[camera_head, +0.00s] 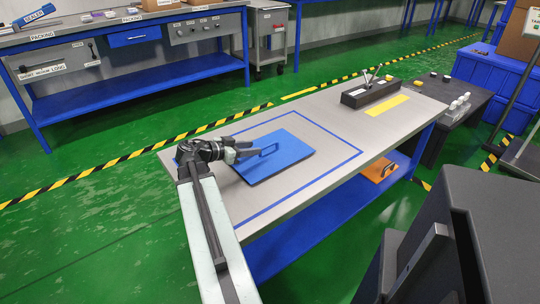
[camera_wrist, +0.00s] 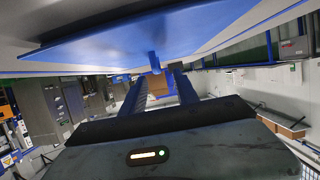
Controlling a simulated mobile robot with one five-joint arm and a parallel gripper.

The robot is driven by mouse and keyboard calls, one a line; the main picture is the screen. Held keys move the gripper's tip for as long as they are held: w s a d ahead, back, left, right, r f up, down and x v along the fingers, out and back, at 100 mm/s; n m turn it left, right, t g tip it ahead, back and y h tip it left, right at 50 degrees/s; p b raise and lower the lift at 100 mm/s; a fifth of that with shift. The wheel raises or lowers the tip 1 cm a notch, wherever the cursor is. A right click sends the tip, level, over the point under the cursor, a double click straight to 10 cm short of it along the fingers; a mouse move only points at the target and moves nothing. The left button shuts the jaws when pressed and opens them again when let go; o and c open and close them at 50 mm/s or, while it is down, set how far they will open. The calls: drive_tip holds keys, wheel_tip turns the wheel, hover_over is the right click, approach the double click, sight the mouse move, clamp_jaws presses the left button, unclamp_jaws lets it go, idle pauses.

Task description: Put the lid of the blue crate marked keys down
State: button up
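A blue lid (camera_head: 275,165) with a raised blue loop handle (camera_head: 262,150) lies flat over the grey table, inside a blue outlined square. No keys mark is readable on it, and no blue crate that it belongs to can be made out. My gripper (camera_head: 243,153) reaches in low from the left, its fingertips close to the handle. In the wrist view the lid (camera_wrist: 130,38) spans the top, and the handle (camera_wrist: 155,62) shows just beyond the two dark fingers (camera_wrist: 161,82). The fingers stand apart with a gap between them, nothing clearly gripped.
The table (camera_head: 330,120) has free room around the lid. A black block with levers (camera_head: 370,92) and a yellow strip (camera_head: 387,105) are at its far end. An orange piece with a handle (camera_head: 380,170) lies on the lower shelf. A blue-framed packing bench (camera_head: 130,50) stands behind.

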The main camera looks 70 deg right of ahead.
sight(269, 146)
drive_tip(key=shift+s+d, duration=0.2)
drive_tip(key=shift+s, duration=0.25)
drive_tip(key=shift+b+x, duration=0.45)
drive_tip(key=shift+x, duration=0.65)
drive_tip(key=shift+b+x, duration=0.75)
drive_tip(key=shift+x, duration=2)
drive_tip(key=shift+s+r, duration=0.15)
drive_tip(key=shift+r, duration=0.05)
clamp_jaws()
